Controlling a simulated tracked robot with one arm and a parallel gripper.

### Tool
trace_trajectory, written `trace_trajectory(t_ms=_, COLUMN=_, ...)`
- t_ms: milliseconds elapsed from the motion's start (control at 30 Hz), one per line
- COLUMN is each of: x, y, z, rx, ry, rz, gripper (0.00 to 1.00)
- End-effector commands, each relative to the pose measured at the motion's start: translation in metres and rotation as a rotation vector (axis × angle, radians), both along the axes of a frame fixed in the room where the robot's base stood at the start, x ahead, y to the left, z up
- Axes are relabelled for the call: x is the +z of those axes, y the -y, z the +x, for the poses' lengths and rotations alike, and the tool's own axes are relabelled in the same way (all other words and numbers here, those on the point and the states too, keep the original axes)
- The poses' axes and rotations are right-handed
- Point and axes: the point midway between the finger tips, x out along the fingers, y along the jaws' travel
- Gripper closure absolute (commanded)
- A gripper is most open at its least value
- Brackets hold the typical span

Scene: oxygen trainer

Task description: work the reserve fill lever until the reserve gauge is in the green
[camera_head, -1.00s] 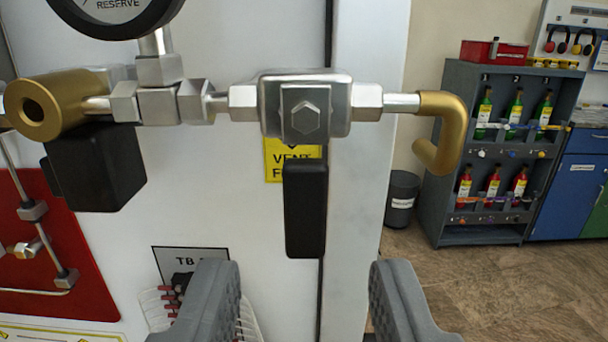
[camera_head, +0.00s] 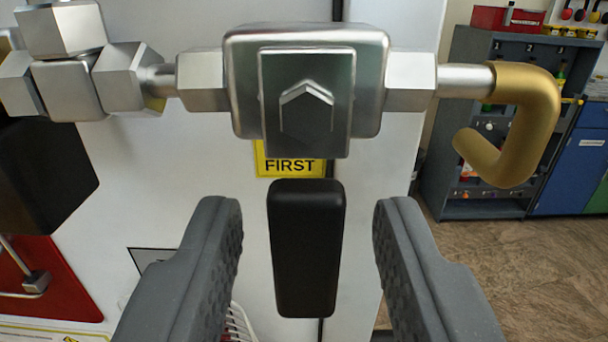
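A black lever handle (camera_head: 307,250) hangs straight down below a silver valve body (camera_head: 306,85) with a hex bolt on its front. My gripper (camera_head: 308,225) is open. Its two grey fingers stand on either side of the handle, with a visible gap on both sides. I cannot tell from this view whether the handle is at the depth of the fingertips. The reserve gauge is out of view now. The label on this lever cannot be read.
A brass hooked pipe (camera_head: 522,125) sticks out right of the valve. A yellow sign (camera_head: 290,166) reading "FIRST" is on the white panel behind. A black block (camera_head: 45,180) is at left. A grey bottle rack (camera_head: 475,190) stands farther back right.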

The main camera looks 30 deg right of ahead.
Motion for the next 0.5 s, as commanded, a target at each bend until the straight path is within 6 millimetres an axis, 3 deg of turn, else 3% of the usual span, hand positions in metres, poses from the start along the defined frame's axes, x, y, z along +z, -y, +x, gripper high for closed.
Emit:
trace_trajectory(t_ms=200, x=0.005, y=0.013, z=0.009, rx=-0.014, ry=0.0, rz=0.006, gripper=0.64)
trace_trajectory(t_ms=500, x=0.003, y=0.013, z=0.018, rx=0.0, ry=-0.001, rz=-0.001, gripper=0.64)
